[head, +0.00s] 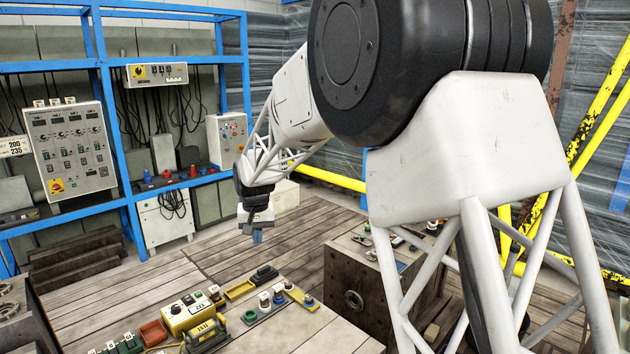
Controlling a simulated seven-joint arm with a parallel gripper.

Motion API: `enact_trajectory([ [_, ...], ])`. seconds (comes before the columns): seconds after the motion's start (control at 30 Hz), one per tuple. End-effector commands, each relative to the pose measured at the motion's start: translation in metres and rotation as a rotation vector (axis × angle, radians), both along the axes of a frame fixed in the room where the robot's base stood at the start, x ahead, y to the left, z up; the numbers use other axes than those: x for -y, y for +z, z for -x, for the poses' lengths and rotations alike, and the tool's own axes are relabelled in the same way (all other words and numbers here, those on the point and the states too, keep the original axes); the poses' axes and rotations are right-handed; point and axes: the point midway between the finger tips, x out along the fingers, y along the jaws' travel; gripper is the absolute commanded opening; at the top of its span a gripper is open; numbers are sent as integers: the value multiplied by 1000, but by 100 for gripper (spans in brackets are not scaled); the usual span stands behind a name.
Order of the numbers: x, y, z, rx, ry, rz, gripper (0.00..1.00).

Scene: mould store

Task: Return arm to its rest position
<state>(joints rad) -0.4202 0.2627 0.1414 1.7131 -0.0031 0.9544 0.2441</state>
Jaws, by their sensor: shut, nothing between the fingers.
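My gripper (257,235) hangs at the end of my white arm, left of the picture's middle, pointing down. It is small in the head view, with its fingers together and nothing seen between them. It is in the air, apart from the things around it. My arm's large black joint and white links fill the upper middle and right of the view and hide part of the scene behind them.
A bench (300,335) in front carries a yellow control box (190,312) and several small parts. A dark metal block (350,290) stands right of it. A blue rack (115,130) with control panels is at the left. Yellow rails (600,110) stand at the right. Plank floor (215,245) lies open between.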

Motion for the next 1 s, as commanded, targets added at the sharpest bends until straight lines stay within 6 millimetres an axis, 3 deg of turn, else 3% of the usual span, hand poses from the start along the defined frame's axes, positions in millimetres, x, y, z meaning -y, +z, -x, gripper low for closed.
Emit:
enact_trajectory([
  [0.1, 30, 19, 18, 10, -13, -3, 0],
  [0.4, 97, 55, 69, 32, -39, -7, 0],
  [1.0, 212, 98, 191, 77, -93, -11, 0],
])
